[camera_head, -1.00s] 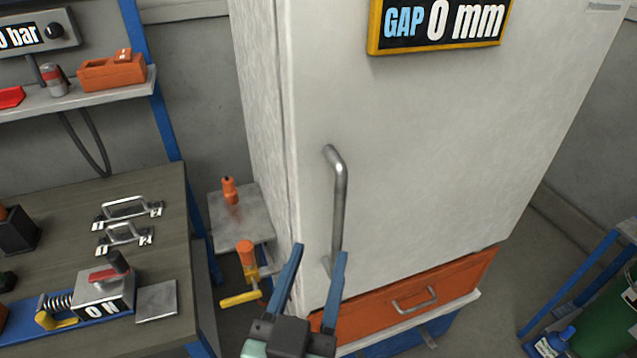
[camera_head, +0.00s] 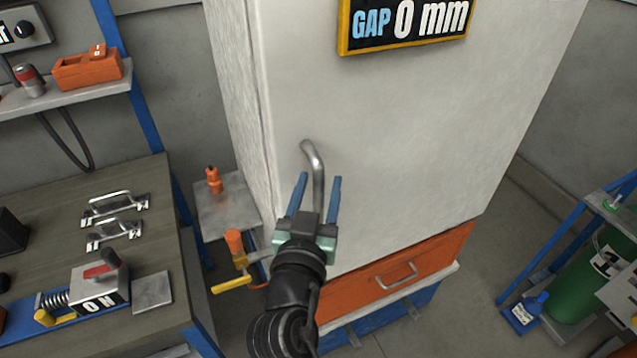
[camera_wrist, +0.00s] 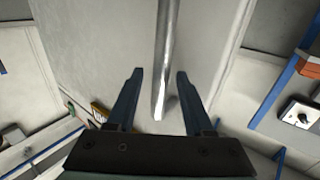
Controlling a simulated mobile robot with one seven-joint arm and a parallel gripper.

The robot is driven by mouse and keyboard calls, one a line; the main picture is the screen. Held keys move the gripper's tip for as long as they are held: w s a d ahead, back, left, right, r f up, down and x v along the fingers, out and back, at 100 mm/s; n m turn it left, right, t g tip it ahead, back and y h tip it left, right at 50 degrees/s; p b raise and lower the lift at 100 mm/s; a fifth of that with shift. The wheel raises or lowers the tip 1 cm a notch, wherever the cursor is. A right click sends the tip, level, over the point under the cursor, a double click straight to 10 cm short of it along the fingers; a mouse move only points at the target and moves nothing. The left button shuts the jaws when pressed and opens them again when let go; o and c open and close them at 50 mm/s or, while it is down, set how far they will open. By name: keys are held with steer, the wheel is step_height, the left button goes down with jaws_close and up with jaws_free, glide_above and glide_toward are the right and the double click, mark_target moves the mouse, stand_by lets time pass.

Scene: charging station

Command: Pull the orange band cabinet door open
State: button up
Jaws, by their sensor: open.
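The white cabinet door (camera_head: 400,130) stands shut above an orange drawer band (camera_head: 380,278). A sign on it (camera_head: 404,24) reads "GAP 0 mm". The door's vertical silver bar handle (camera_head: 308,153) is near its left edge; its lower part is hidden behind my gripper. My gripper (camera_head: 319,179) is open, its blue fingers pointing up at the handle. In the wrist view the handle (camera_wrist: 166,45) shows between the two spread fingertips of my gripper (camera_wrist: 160,73), with space on both sides. I cannot tell if the fingertips reach past the bar.
The orange drawer has its own small handle (camera_head: 396,276). A workbench (camera_head: 150,195) at left holds two metal handles and a toggle clamp. A small side table (camera_head: 228,207) with an orange-handled tool stands left of the cabinet. A green cylinder (camera_head: 585,285) stands in a blue rack at right.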

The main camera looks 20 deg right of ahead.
jaws_close()
stand_by(1.4)
